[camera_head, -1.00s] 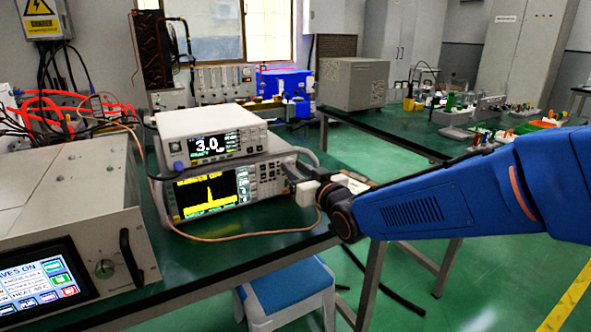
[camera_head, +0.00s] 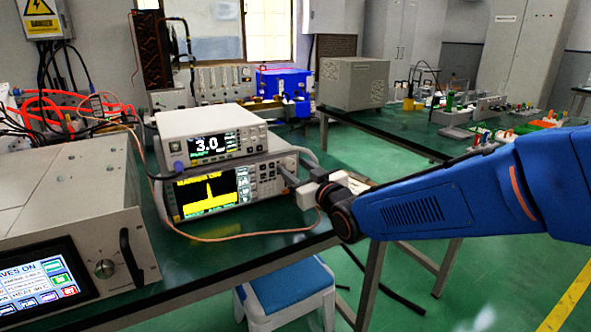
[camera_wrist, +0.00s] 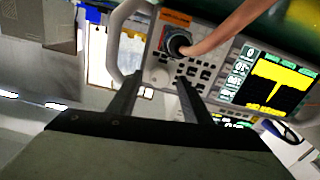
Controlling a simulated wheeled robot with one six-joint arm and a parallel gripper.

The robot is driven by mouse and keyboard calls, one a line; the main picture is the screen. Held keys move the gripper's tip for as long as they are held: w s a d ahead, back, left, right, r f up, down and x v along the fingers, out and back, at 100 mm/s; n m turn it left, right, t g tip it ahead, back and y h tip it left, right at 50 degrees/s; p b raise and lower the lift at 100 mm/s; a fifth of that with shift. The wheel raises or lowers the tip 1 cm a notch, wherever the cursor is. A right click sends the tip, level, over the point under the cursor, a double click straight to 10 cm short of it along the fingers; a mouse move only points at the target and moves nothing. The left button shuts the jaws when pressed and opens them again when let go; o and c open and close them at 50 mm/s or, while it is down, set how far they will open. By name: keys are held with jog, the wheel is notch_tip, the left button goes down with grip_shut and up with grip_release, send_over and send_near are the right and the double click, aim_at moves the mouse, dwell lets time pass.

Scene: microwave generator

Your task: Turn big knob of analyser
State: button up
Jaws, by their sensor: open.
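The analyser (camera_head: 222,196) is the lower bench instrument with a yellow trace on its screen, in the middle of the head view. In the wrist view its front panel (camera_wrist: 215,62) appears upside down, with the screen at the right. A pale round knob (camera_wrist: 160,75) appears just beyond and between my fingertips; I take it for the big knob. My gripper (camera_head: 286,173) is at the right end of the analyser's front. In the wrist view my gripper (camera_wrist: 158,85) has its fingers apart, pointing at the panel. Contact with the knob cannot be told.
A cable from a dark round connector (camera_wrist: 178,42) crosses the panel close to the knob. A smaller meter (camera_head: 212,146) reading 3.0 sits on the analyser. A large generator (camera_head: 75,215) stands at the left. A blue-topped stool (camera_head: 290,290) is below the bench edge.

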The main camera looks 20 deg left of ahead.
jog(key=v, duration=1.7)
jog(key=shift+s, duration=0.2)
jog(key=shift+d, duration=0.1)
jog(key=w+d+f+m+h, duration=0.1)
jog(key=d+f+m+h, duration=0.3)
jog(key=d, duration=0.8)
jog(key=w+d+f+m+h, duration=0.15)
jog(key=d+h, duration=0.35)
jog(key=d, duration=0.7)
jog(key=s+d+f+m+g+h, duration=0.2)
jog(key=s+d+f+m+g, duration=0.1)
jog(key=s+d, duration=0.5)
jog(key=s+d+f+m+g+h, duration=0.2)
jog(key=s+d+f+m+g, duration=0.1)
jog(key=s+d, duration=0.6)
jog(key=shift+s+d+f+g+h, duration=0.2)
jog(key=shift+s+f+g+h, duration=0.2)
jog(key=shift+s+f, duration=0.8)
jog(key=shift+s+r, duration=0.35)
